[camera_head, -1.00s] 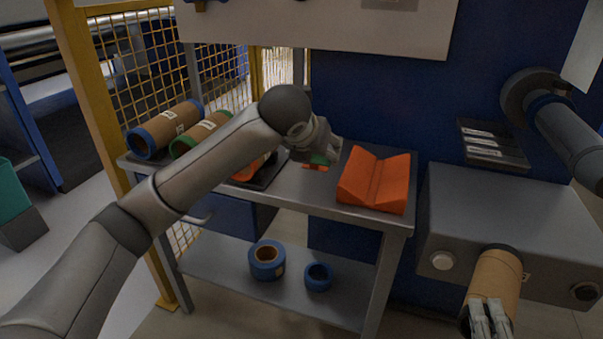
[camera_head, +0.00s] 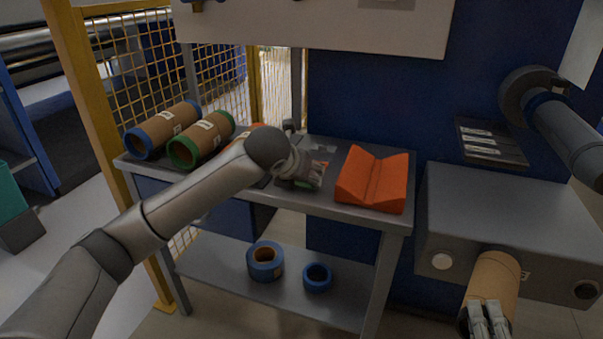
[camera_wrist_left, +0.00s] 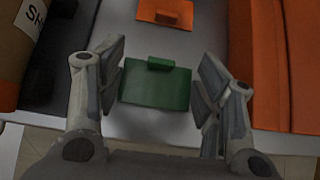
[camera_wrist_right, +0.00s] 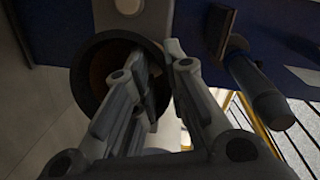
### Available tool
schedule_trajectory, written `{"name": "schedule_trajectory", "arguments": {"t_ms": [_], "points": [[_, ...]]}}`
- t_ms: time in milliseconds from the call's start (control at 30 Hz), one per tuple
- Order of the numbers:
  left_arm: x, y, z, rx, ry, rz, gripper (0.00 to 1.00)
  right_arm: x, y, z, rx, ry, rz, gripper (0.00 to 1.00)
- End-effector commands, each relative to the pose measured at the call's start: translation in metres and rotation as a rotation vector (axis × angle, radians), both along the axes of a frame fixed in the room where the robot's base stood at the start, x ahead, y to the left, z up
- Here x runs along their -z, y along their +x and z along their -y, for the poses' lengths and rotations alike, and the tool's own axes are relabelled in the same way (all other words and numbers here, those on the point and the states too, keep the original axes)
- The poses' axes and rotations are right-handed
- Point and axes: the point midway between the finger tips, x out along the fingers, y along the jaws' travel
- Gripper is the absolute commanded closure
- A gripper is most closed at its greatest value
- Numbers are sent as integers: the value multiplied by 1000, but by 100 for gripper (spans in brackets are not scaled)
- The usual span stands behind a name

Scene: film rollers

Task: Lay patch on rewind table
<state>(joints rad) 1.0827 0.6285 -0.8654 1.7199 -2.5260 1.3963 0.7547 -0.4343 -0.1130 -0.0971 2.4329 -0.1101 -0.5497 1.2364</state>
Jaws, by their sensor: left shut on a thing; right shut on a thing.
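A green patch (camera_wrist_left: 155,90) with a small raised tab sits between the fingers of my left gripper (camera_wrist_left: 160,92) in the left wrist view. In the head view the left gripper (camera_head: 312,182) is low over the front part of the grey rewind table (camera_head: 338,207), and the patch is mostly hidden by it. I cannot tell whether the patch touches the tabletop. An orange patch (camera_wrist_left: 165,14) with a tab lies just beyond it. My right gripper (camera_head: 487,322) is shut on the end rim of a brown roller (camera_head: 495,280); its dark rim (camera_wrist_right: 88,95) shows in the right wrist view.
An orange V-shaped cradle (camera_head: 372,180) stands right of the left gripper. Two brown cores, one blue-ended (camera_head: 163,130) and one green-ended (camera_head: 202,139), lie at the table's left. Blue rings (camera_head: 265,262) sit on the lower shelf. A grey machine (camera_head: 500,215) stands at the right.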

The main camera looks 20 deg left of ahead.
Motion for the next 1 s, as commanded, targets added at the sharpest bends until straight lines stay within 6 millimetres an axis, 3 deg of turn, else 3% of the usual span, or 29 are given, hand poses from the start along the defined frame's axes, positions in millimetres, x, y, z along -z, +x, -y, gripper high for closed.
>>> {"name": "schedule_trajectory", "arguments": {"t_ms": [500, 533, 700, 1000], "points": [[13, -1, 0, 1, 1, -4, 48, 13, 0, 0, 0, 0, 3, 100], [13, -1, 0, 1, 1, -6, 37, 13, 0, 0, 0, 0, 3, 100], [15, -1, 1, 1, 1, -9, 17, 13, 0, 0, 0, 0, 3, 100], [15, -1, 0, 0, 2, -10, 17, 13, 0, 0, 0, 0, 3, 100]]}}
